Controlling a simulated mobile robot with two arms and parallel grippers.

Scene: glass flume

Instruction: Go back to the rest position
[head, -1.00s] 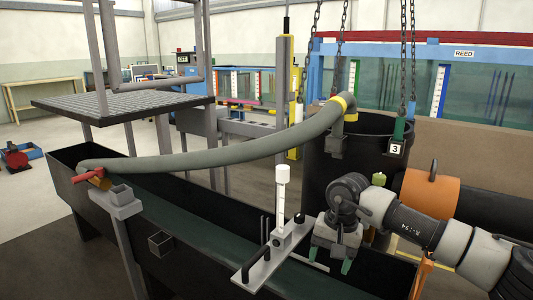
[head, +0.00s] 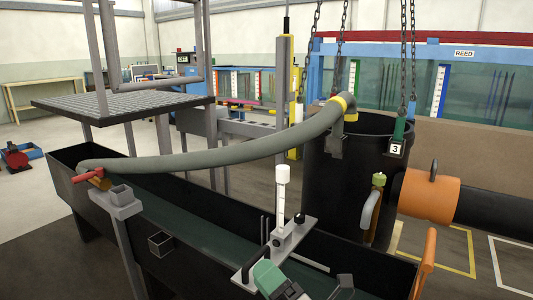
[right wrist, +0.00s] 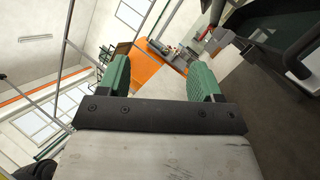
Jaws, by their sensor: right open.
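My right gripper (head: 273,281) shows at the bottom edge of the head view, partly cut off by the frame. One green finger is seen there, low in front of the grey plate with the white gauge (head: 281,205). In the right wrist view the right gripper (right wrist: 160,82) has its two green fingers wide apart with nothing between them. Beyond them are an orange surface, floor and windows. My left gripper is not in view.
A long black trough (head: 200,222) runs below the grey hose (head: 225,158). A black tank (head: 325,190) with chains above it stands at centre right, beside an orange-collared pipe (head: 428,196). An orange post (head: 424,268) rises at lower right. Open floor lies far left.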

